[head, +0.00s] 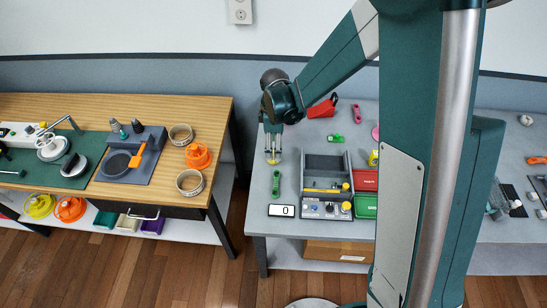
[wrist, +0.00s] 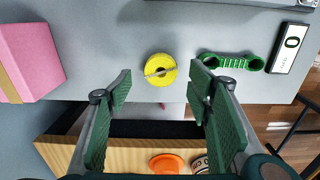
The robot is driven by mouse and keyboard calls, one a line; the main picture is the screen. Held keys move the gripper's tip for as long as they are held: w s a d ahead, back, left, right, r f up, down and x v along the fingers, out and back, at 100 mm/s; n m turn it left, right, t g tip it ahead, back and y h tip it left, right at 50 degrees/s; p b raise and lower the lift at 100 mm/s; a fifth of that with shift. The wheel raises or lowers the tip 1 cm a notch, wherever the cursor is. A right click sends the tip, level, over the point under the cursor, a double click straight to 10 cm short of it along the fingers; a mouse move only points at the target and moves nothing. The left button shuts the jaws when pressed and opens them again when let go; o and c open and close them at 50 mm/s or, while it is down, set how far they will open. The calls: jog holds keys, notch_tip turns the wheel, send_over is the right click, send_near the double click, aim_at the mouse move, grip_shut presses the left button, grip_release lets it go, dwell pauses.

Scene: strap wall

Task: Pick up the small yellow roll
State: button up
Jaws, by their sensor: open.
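The small yellow roll (wrist: 152,64) sits on the grey bench top near its edge in the wrist view. It is round, with a pale strip across its middle. My gripper (wrist: 162,84) is open, with its green fingers apart on either side of the roll in the picture and nothing between them held. In the head view my gripper (head: 273,147) points down over the left end of the grey bench, and the roll (head: 273,161) shows just below the fingertips. I cannot tell the exact height gap.
A green double-ended tool (wrist: 231,62) lies right of the roll, beside a white "0" display (wrist: 290,45). A pink box (wrist: 30,60) stands at the left. A grey organiser (head: 325,165) stands on the bench. The wooden table (head: 215,115) is across a gap.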

jog(key=shift+s+f, duration=0.1)
jog(key=shift+f, duration=2.5)
jog(key=c, duration=1)
jog(key=shift+r, duration=0.1)
notch_tip(320, 180, up, 10)
